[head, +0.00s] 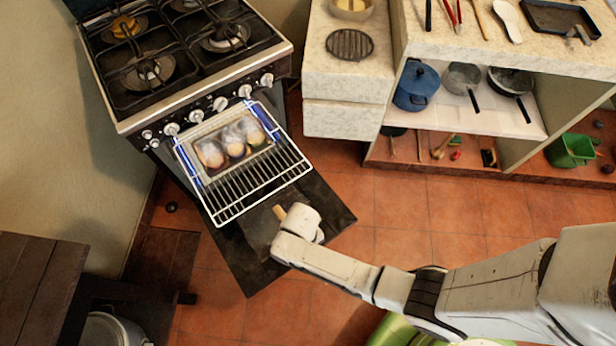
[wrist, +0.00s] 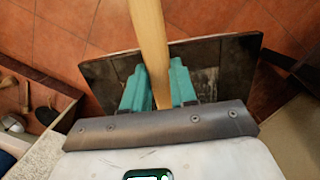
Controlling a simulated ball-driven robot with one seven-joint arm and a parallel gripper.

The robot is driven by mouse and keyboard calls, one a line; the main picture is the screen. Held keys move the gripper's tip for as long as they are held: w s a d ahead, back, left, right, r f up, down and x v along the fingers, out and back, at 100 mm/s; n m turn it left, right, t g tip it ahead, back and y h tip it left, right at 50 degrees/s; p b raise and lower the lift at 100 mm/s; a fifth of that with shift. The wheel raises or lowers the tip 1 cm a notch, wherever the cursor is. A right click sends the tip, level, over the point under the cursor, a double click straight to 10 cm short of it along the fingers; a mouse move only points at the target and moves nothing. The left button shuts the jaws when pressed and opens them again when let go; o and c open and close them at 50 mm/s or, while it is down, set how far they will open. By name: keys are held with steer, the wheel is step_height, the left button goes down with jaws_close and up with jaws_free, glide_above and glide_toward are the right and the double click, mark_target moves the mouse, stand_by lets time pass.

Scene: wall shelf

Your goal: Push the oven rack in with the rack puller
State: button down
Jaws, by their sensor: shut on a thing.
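The oven rack (head: 252,188), a white wire grid, sticks out of the open oven above the lowered dark door (head: 325,208). A tray (head: 203,183) with several rounded, pale-brown food pieces sits on the rack's inner part. My gripper (wrist: 160,78) has teal fingers shut on the wooden rack puller (wrist: 148,25), one on each side of it. In the head view, a short piece of the puller (head: 279,212) shows beside my wrist, over the door and just in front of the rack's outer edge. The puller's working end is hidden, so contact with the rack cannot be told.
The stove top (head: 170,50) with burners and a row of knobs is above the oven. A counter (head: 345,75) and shelves with pots (head: 416,88) stand to the right. A dark wooden table (head: 35,285) is at lower left. The tiled floor (head: 420,215) is mostly clear.

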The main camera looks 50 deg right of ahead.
steer(key=shift+w+d+f+b, duration=0.35)
steer(key=shift+w+b, duration=0.7)
steer(key=shift+w, duration=0.45)
steer(key=shift+w+d+f+b, duration=0.2)
steer(key=shift+w+d+b, duration=0.2)
steer(key=shift+w+b, duration=0.85)
steer(key=shift+w+d+f+b, duration=0.35)
steer(key=shift+w+b, duration=0.5)
steer(key=shift+w, duration=0.85)
steer(key=shift+w+f+b, duration=0.1)
steer(key=shift+f+b, duration=0.9)
steer(key=shift+f, duration=0.3)
steer(key=shift+w+d+f+b, duration=0.1)
steer(key=shift+w+d+b, duration=0.15)
steer(key=shift+w+b, duration=0.5)
steer(key=w+d+b, duration=0.1)
steer(key=w+b, duration=0.6)
steer(key=w+d+b, duration=0.2)
steer(key=w+b, duration=0.5)
steer(key=w, duration=0.1)
steer(key=w+d+b, duration=0.2)
steer(key=w+b, duration=0.5)
steer(key=shift+w+d, duration=0.1)
steer(key=shift+w, duration=0.2)
steer(key=shift+r+p, duration=1.85)
